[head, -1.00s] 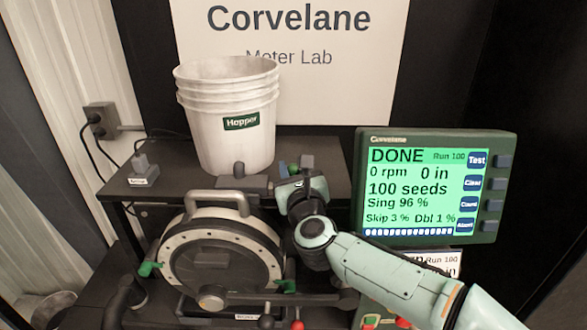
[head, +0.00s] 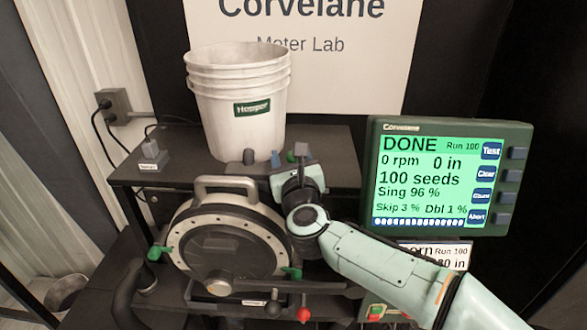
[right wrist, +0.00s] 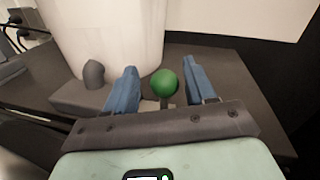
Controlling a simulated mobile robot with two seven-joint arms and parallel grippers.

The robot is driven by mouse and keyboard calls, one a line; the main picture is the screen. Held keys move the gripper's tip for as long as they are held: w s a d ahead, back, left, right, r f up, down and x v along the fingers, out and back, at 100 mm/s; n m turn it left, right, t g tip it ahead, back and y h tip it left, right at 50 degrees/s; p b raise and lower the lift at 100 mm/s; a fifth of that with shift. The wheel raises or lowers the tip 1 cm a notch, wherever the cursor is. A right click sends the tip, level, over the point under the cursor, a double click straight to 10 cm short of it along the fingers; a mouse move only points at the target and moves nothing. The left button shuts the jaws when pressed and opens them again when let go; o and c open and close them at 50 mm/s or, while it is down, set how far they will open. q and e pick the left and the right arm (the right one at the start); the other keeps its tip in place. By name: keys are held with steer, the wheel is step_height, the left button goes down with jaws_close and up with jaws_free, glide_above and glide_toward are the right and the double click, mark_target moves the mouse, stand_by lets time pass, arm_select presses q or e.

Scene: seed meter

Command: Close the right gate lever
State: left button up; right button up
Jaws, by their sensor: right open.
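In the right wrist view, a green ball knob (right wrist: 164,83) on a short dark stem stands upright between the two blue fingers of my right gripper (right wrist: 161,70). It appears to be the right gate lever; no label shows. Gaps show on both sides of the knob, so the jaws are open around it. In the head view my right gripper (head: 288,156) is at the shelf, just right of the white bucket labelled Hopper (head: 238,105), and the green knob cannot be made out there. My left gripper is not in view.
A grey knob (right wrist: 93,73) stands left of my fingers at the bucket's foot. Below the shelf is the round meter housing (head: 225,242) with green side latches. The green-framed monitor (head: 440,175) stands right, close to my forearm. The shelf's left part (head: 165,178) is mostly clear.

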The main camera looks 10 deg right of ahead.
steer(key=s+b, duration=0.3)
steer(key=s, duration=1)
steer(key=shift+a, duration=0.1)
